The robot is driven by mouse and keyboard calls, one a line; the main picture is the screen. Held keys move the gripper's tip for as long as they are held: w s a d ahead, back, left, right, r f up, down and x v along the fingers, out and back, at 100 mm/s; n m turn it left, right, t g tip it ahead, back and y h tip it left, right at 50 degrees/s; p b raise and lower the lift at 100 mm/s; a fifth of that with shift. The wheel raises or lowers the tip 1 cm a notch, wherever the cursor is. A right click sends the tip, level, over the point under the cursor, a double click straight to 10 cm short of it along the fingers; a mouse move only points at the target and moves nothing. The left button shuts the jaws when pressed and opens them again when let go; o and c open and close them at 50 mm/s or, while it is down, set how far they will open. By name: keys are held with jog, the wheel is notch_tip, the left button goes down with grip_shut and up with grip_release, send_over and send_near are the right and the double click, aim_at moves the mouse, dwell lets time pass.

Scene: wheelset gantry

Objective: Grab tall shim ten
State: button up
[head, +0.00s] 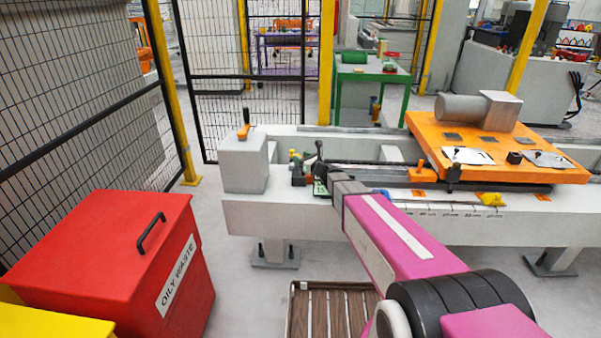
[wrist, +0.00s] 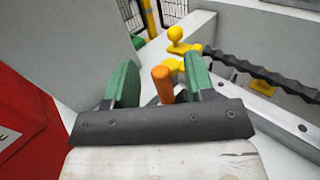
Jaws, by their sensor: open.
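My gripper (wrist: 160,78) is open in the wrist view, with its two green fingers apart. An upright orange peg or handle (wrist: 163,86) shows between them; I cannot tell whether either finger touches it, and its lower part is hidden by the dark gripper bar. A yellow knobbed piece (wrist: 178,40) stands just beyond the fingers. In the head view my gripper (head: 319,186) is over the left part of the white gantry beam, partly hidden by my arm. I can read no label marking tall shim ten, so I cannot tell which piece it is.
A red oily waste bin (head: 110,250) stands at the left. A grey block (head: 243,165) sits on the beam's left end. An orange plate (head: 490,150) with a grey motor-like part (head: 480,107) lies at the right. Marked labels and a yellow piece (head: 492,199) line the beam's front.

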jog(key=x, duration=0.3)
jog(key=c, duration=0.9)
grip_shut()
jog(key=shift+r, duration=0.1)
